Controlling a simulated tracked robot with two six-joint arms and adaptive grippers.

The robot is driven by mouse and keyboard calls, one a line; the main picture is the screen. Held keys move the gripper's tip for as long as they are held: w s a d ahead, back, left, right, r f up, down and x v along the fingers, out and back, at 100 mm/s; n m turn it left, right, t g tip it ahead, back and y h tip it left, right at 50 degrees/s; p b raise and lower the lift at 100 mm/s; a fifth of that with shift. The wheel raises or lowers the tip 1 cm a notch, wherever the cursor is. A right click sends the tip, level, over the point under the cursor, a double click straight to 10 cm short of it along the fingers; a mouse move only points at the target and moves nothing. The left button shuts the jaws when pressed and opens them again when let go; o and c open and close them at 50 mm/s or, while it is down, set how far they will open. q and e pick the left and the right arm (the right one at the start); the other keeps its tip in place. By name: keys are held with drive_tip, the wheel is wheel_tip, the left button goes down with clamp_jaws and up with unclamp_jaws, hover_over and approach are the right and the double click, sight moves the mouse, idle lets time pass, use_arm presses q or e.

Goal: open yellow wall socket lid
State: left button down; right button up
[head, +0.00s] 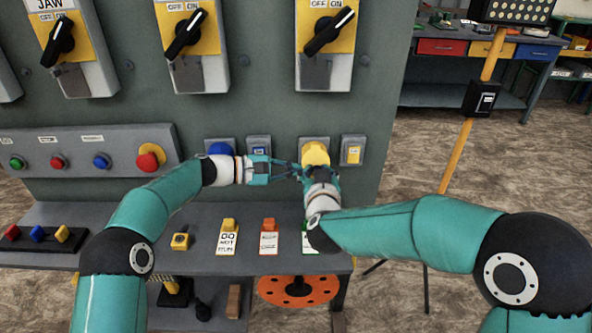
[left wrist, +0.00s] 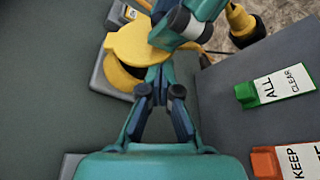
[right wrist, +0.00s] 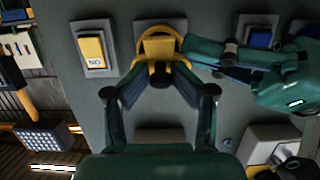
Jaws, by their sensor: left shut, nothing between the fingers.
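The yellow wall socket (head: 315,152) with its round lid is on the grey panel, right of a blue socket (head: 220,149). In the left wrist view the lid (left wrist: 125,42) is a yellow disc, partly covered by my right gripper. My left gripper (head: 293,168) is shut and empty at the socket's left side; its tips (left wrist: 158,72) lie close to the lid's edge. My right gripper (right wrist: 160,75) is open just below the socket, its fingers spread on both sides of the yellow lid (right wrist: 157,47). I cannot tell whether either gripper touches it, or how far the lid is raised.
Small switch boxes with yellow (head: 353,150) and blue (head: 259,148) rockers flank the socket. Rotary switches (head: 328,33) sit above. A shelf below holds several tags and padlocks (head: 228,237). A yellow pole (head: 459,140) stands at right.

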drive_tip(key=v, duration=0.7)
drive_tip(key=s+a+f+g+y, duration=0.3)
drive_tip(key=s+a+f+y, duration=0.15)
drive_tip(key=f, duration=0.25)
drive_tip(key=s+d+f+g, duration=0.25)
drive_tip(key=s+f, duration=0.25)
drive_tip(key=f, duration=0.3)
drive_tip(key=s+d+f+g, duration=0.1)
drive_tip(key=s+f+g, duration=0.2)
drive_tip(key=s+f, duration=0.35)
drive_tip(key=s+d+f+g, duration=0.2)
drive_tip(key=s+f+g, duration=0.1)
drive_tip(key=f, duration=0.7)
use_arm(q)
drive_tip(key=shift+s+r+n+p, duration=0.2)
drive_tip(key=shift+r+n+p, duration=0.15)
drive_tip(key=shift+p, duration=0.7)
use_arm(e)
drive_tip(key=s+d+f+m+g, duration=0.2)
drive_tip(key=s+d+f, duration=0.3)
drive_tip(key=s, duration=0.5)
drive_tip(key=shift+d+f+g, duration=0.4)
drive_tip(key=shift+g, duration=0.15)
